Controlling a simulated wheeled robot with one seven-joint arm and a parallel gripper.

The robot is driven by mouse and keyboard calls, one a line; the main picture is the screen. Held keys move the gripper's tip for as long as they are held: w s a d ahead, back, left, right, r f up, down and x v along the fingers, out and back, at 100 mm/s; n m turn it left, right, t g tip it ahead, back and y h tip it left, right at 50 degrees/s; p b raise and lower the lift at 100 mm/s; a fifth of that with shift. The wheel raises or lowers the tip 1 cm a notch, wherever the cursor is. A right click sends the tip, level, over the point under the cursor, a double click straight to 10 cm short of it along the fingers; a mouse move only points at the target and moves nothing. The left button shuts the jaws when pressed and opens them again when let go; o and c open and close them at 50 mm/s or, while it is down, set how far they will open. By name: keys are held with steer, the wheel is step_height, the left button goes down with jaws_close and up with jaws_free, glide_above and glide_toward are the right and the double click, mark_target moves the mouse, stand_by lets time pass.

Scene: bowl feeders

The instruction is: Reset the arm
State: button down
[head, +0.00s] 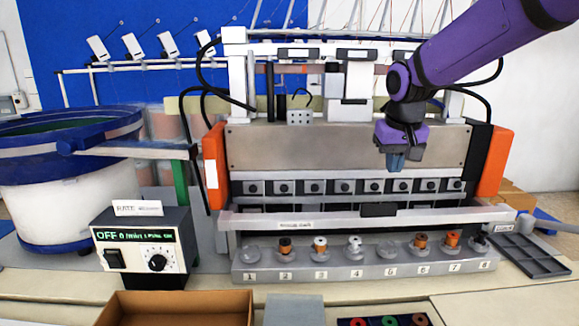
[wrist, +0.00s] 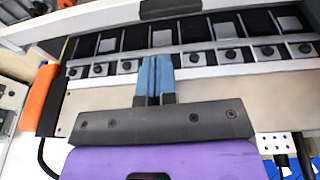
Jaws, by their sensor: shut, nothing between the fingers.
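My gripper (head: 396,160) hangs from my purple arm in front of the machine's grey metal panel (head: 290,148), right of the middle in the head view. Its blue fingers point down and are together, with nothing between them. In the wrist view the gripper (wrist: 156,72) shows the two blue fingers side by side, over the row of dark blocks with round knobs (wrist: 195,58). The fingers look apart from the machine, but the exact gap cannot be told.
A numbered rail (head: 375,270) with several bobbins stands in front below. A blue-rimmed bowl feeder (head: 60,190) and a control box (head: 145,248) reading OFF are left. Orange end covers (head: 494,162) flank the machine. A dark tray (head: 530,256) is right, a cardboard box (head: 175,308) front left.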

steer(key=s+d+r+t, duration=0.1)
steer(key=s+d, duration=0.2)
steer(key=s, duration=1.1)
steer(key=s+d+r+t, duration=0.1)
steer(key=s+d, duration=0.1)
steer(key=s, duration=1.2)
steer(key=shift+s+d, duration=0.3)
steer(key=shift+d, duration=0.1)
stand_by(0.5)
